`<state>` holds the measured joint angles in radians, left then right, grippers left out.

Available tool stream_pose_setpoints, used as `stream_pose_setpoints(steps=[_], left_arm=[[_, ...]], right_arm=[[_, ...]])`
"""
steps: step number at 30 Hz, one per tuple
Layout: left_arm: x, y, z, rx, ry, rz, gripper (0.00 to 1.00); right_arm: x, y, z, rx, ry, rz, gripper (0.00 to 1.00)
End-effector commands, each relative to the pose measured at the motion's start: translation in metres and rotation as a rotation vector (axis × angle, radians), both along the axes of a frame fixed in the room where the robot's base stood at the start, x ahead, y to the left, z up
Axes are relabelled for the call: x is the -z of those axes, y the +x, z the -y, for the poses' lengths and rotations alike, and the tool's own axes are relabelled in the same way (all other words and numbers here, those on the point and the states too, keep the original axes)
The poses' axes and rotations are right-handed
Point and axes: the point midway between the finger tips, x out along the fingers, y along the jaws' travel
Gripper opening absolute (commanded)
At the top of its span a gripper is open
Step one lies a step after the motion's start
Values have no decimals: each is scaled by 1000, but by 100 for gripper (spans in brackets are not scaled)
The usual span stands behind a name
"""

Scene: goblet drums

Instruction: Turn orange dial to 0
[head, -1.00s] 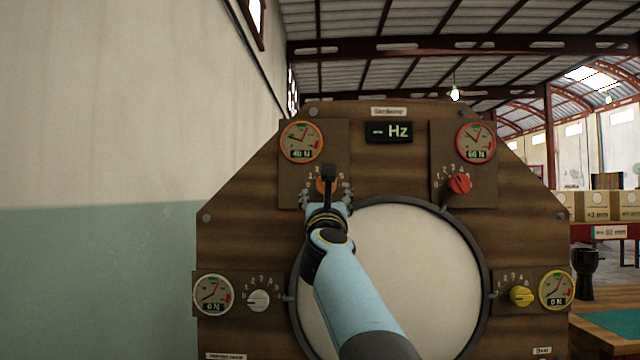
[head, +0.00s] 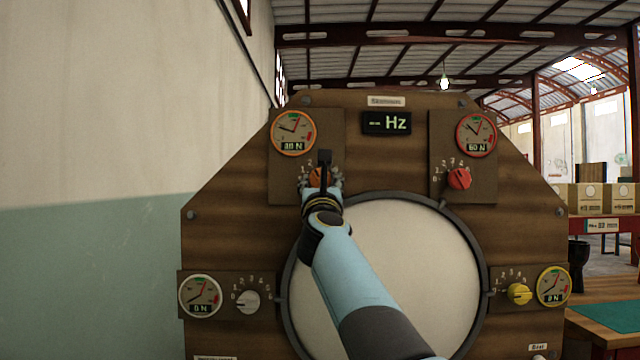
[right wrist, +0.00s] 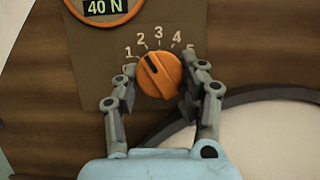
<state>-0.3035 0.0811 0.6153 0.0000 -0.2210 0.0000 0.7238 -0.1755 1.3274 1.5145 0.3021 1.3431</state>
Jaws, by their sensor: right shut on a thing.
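The orange dial (right wrist: 159,76) sits on the upper left plate of the wooden panel. Its dark pointer mark faces up and left, at about the 2. The 1 to 5 of its scale show above it in the right wrist view; the 0 is mostly hidden by a finger. My right gripper (right wrist: 155,92) is shut on the dial, one finger on each side. In the head view my right gripper (head: 322,176) covers much of the dial. The orange-rimmed gauge (head: 293,132) above it reads 40 N in the right wrist view. My left gripper is not in view.
A red dial (head: 459,178), a white dial (head: 248,302) and a yellow dial (head: 519,294) sit on the same panel. A large pale drum skin (head: 420,270) fills its middle. A display (head: 387,122) reads "-- Hz". A wall stands close at the left.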

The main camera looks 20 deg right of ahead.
Motion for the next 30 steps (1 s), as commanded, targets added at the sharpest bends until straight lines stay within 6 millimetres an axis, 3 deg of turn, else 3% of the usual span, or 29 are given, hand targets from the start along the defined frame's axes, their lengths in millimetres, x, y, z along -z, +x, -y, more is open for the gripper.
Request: stream_pose_setpoints(steps=[14, 30], left_arm=[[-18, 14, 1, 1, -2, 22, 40], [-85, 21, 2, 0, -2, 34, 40]], right_arm=[[-3, 0, 1, 1, -104, -30, 9], [-7, -1, 4, -1, -562, -162, 9]])
